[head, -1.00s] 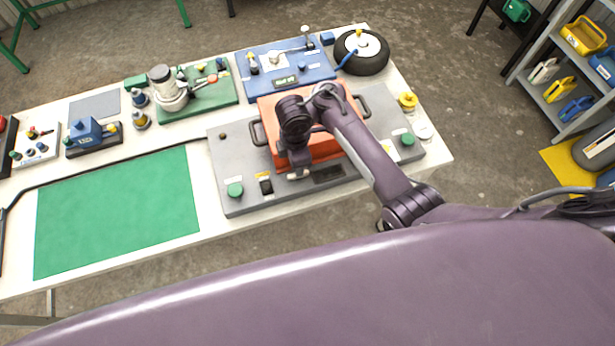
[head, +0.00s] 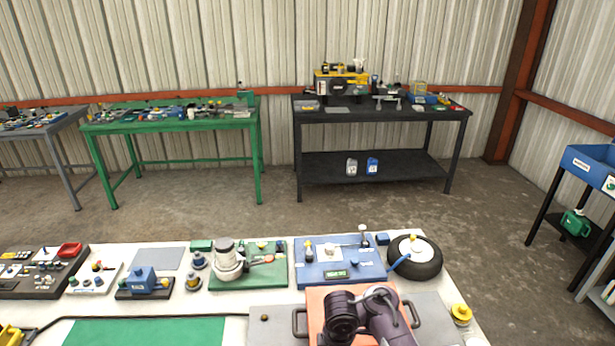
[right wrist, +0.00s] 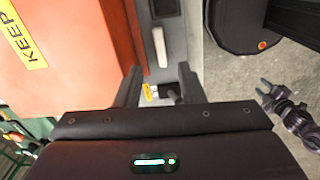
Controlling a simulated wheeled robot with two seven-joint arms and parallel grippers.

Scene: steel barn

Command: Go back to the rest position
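In the head view my right arm (head: 375,312) reaches in at the bottom over an orange box (head: 316,296) on the workbench; its gripper is hidden there. In the right wrist view my right gripper (right wrist: 160,84) has its two fingers apart with nothing between them. It is beside the orange box (right wrist: 70,50), which has a yellow "KEEP" label, and over a grey panel (right wrist: 183,45) with a pale handle. At the right of that view a small dark arm, apparently my left one, ends in a gripper (right wrist: 266,91) with its prongs apart.
The white workbench (head: 255,303) holds a blue panel (head: 360,268), a black wheel (head: 428,262), a green mat (head: 150,333) and several small units. A green table (head: 170,122) and a black table (head: 380,112) stand along the wall. Open concrete floor lies between.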

